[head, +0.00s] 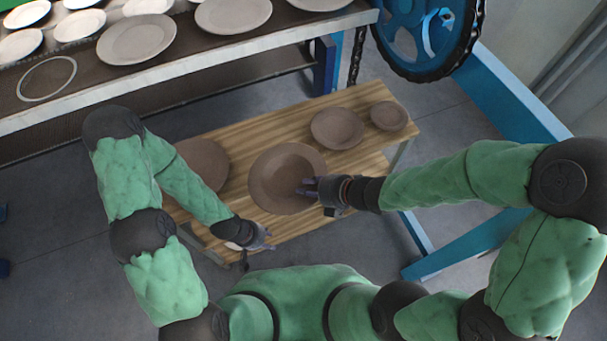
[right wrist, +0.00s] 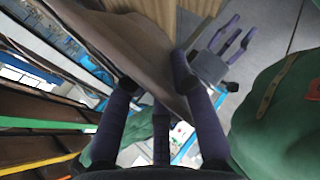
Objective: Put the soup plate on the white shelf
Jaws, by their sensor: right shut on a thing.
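The soup plate (head: 272,180), brown with a wide rim and a sunken middle, is over the middle of the wooden bench. My right gripper (head: 308,190) is shut on its right rim. In the right wrist view the plate (right wrist: 145,55) runs between the fingers (right wrist: 160,85) and looks tilted. I cannot tell whether it still touches the bench. My left gripper (head: 266,238) is empty with fingers spread, just off the bench's near edge. No separate white shelf is clear to me; a rack (head: 190,62) with a pale front edge stands at the upper left.
On the bench (head: 237,148) lie a large brown plate (head: 205,160) at the left, a smaller bowl (head: 337,128) and a small bowl (head: 388,115) at the right. Several pale plates (head: 138,38) fill the rack top. A blue wheel (head: 425,30) and blue frame stand at the right.

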